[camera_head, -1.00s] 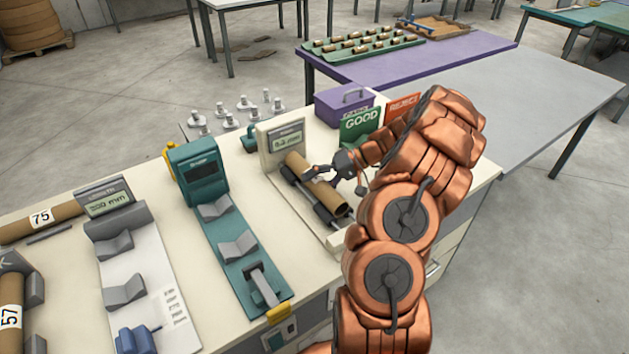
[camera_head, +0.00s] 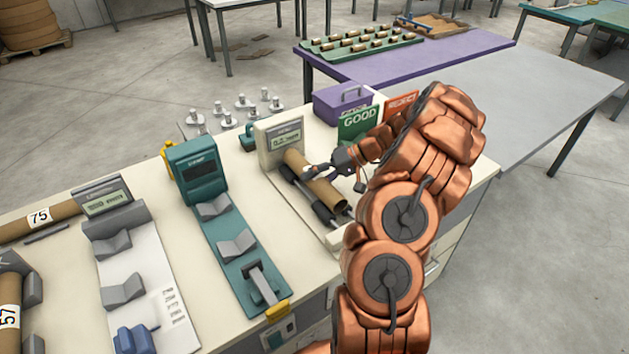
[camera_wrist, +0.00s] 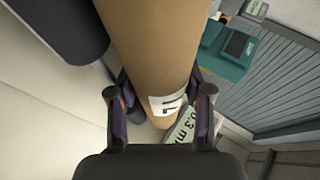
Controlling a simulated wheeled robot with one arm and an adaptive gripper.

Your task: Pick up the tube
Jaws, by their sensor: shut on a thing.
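A brown cardboard tube (camera_head: 321,192) lies slanted along the black rollers (camera_head: 310,197) of a white measuring device (camera_head: 278,145) with a small display. In the wrist view the tube (camera_wrist: 150,50) runs between my two fingers, and a white label with a dark mark is on its end. My gripper (camera_head: 322,170) is at the tube's upper side in the head view, and its fingers (camera_wrist: 159,98) close in on both sides of the tube. I cannot tell whether the tube is clear of the rollers.
A teal gauge (camera_head: 197,170) with V-blocks stands to the left. Green GOOD (camera_head: 358,122) and orange REJECT (camera_head: 400,103) bins and a purple box (camera_head: 343,101) stand behind my arm. Tubes labelled 75 (camera_head: 40,216) and 57 (camera_head: 10,305) lie at far left. A green tray (camera_head: 360,46) holds several short tubes.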

